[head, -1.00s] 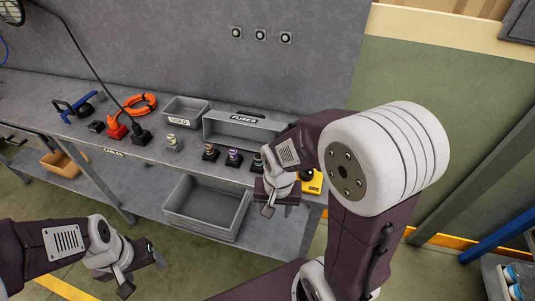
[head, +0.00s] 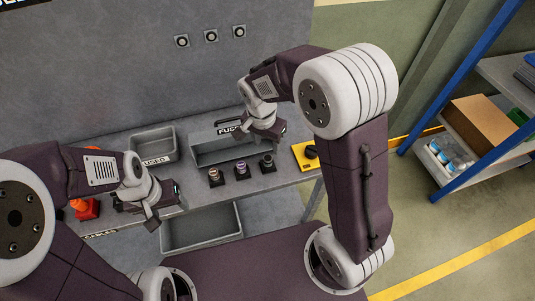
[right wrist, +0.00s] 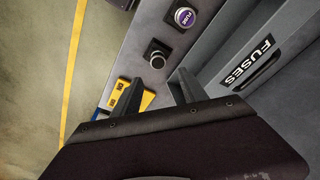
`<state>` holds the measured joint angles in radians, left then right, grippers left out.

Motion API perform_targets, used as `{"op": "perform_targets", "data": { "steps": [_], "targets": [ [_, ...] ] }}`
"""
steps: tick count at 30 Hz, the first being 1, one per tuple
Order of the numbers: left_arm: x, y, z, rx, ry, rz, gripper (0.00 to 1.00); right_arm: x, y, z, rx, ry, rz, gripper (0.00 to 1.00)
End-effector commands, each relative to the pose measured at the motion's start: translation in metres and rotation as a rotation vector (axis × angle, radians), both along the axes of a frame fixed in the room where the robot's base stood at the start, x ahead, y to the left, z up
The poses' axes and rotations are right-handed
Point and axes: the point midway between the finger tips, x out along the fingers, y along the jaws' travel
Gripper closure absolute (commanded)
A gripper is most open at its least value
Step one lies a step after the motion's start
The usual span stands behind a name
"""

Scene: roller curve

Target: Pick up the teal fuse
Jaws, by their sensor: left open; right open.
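Several fuses in black holders stand in a row along the front of the bench: one with a brownish top (head: 215,176), a purple one (head: 241,170) and one with a dark greyish top (head: 267,161). I cannot make out a clear teal colour on any; the greyish one (right wrist: 157,55) beside the purple fuse (right wrist: 185,17) could be the teal fuse. My right gripper (head: 268,135) is open and empty, above the bench just behind the greyish fuse. Its fingers (right wrist: 155,93) are apart, pointing near that fuse. My left gripper (head: 152,212) is open over the bench's left front.
A grey bin labelled FUSES (head: 215,150) stands behind the fuses, with a USED bin (head: 152,145) to its left. A yellow device (head: 305,155) sits on the bench's right end. A grey tote (head: 200,230) is below. Shelving (head: 480,70) stands at right.

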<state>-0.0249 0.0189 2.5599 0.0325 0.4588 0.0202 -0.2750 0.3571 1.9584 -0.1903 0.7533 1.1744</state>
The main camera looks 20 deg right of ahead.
Motion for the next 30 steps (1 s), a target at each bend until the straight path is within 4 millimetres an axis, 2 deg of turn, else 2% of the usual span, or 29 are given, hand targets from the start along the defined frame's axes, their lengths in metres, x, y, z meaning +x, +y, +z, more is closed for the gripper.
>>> {"op": "perform_targets", "data": {
  "steps": [1,6,12,20,26,30],
  "targets": [
    [0.000,0.000,0.005,0.000,0.000,0.000,0.34,-0.001,0.002,0.003,-0.001,0.005,0.007,0.50],
    [0.000,0.000,0.004,0.000,0.000,0.000,0.34,-0.002,0.004,0.001,-0.001,0.007,0.014,0.50],
    [0.000,0.000,0.008,0.000,0.000,0.000,0.34,0.000,0.001,-0.028,-0.002,0.009,0.013,0.50],
    [0.000,0.000,0.011,0.000,0.000,0.000,0.34,0.001,0.001,-0.045,-0.002,0.010,0.014,0.50],
    [0.000,0.000,0.015,0.000,0.000,0.000,0.34,0.003,0.000,-0.081,-0.002,0.008,0.014,0.50],
    [0.000,0.000,0.015,0.000,0.000,0.000,0.34,0.005,-0.001,-0.089,-0.001,0.005,0.014,0.50]
  ]
}}
